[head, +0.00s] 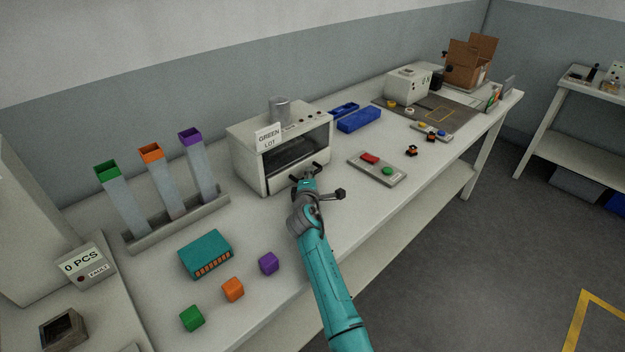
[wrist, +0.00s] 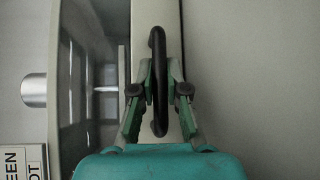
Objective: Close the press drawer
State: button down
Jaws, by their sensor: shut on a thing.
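The press (head: 262,160) is a white box with a dark front window and a "GREEN LOT" sign (head: 269,136), standing on the bench. The press drawer (wrist: 168,15) has a pale front low on the press, with a black bar handle (wrist: 158,62). The handle also shows in the head view (head: 318,167). My gripper (wrist: 158,92) is shut on the handle, with one green finger on each side of it. In the head view my gripper (head: 305,176) is at the press front and hides part of the drawer. How far the drawer stands out is hard to tell.
A teal box (head: 206,252) and green, orange and purple cubes (head: 233,289) lie left of my arm. Three tubes (head: 163,183) stand in a rack. Blue trays (head: 358,119) lie behind.

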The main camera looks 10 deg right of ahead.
jog(key=shift+w+a, duration=0.1)
jog(key=shift+a, duration=0.1)
jog(key=c, duration=1.2)
grip_release()
jog(key=v, duration=1.2)
